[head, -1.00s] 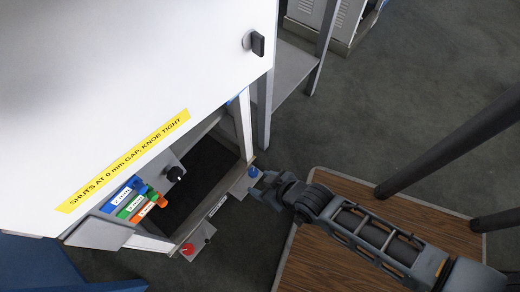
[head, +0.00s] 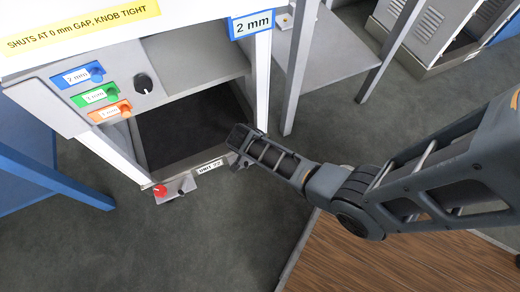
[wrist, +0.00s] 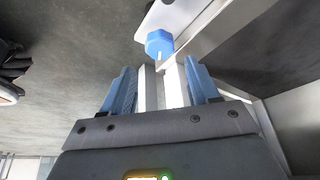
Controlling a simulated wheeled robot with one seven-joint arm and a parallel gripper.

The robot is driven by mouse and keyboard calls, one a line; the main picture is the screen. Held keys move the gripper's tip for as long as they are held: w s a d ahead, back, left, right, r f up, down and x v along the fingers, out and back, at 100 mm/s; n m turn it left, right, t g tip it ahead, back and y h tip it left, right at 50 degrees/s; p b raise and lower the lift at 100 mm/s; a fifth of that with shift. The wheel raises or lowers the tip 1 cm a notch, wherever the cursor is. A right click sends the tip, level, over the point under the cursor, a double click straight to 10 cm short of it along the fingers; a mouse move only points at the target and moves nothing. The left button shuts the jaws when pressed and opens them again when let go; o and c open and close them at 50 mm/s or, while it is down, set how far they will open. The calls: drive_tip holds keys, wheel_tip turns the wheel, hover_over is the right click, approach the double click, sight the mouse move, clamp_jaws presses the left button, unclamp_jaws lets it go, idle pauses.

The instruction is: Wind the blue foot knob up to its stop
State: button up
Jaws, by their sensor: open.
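The blue foot knob (wrist: 159,43) shows in the wrist view, faceted, with a pale mark on its near side. It sits on a light metal foot plate (wrist: 172,14). In the head view my gripper (head: 240,150) is at the cabinet's lower right front corner, and my arm hides the blue knob.
A red knob (head: 160,190) stands on the left foot plate. Above are a black dial (head: 143,83) and blue, green and orange tagged levers (head: 97,94). A blue "2 mm" sign (head: 250,23) hangs on the cabinet. A wooden platform (head: 400,262) lies at lower right.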

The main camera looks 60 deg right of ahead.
drive_tip(key=b+x, duration=0.4)
drive_tip(key=x, duration=0.3)
drive_tip(key=shift+f, duration=0.25)
drive_tip(key=shift+d, duration=0.1)
drive_tip(key=c, duration=0.8)
drive_tip(key=shift+o, duration=0.2)
drive_tip(key=shift+n, duration=0.3)
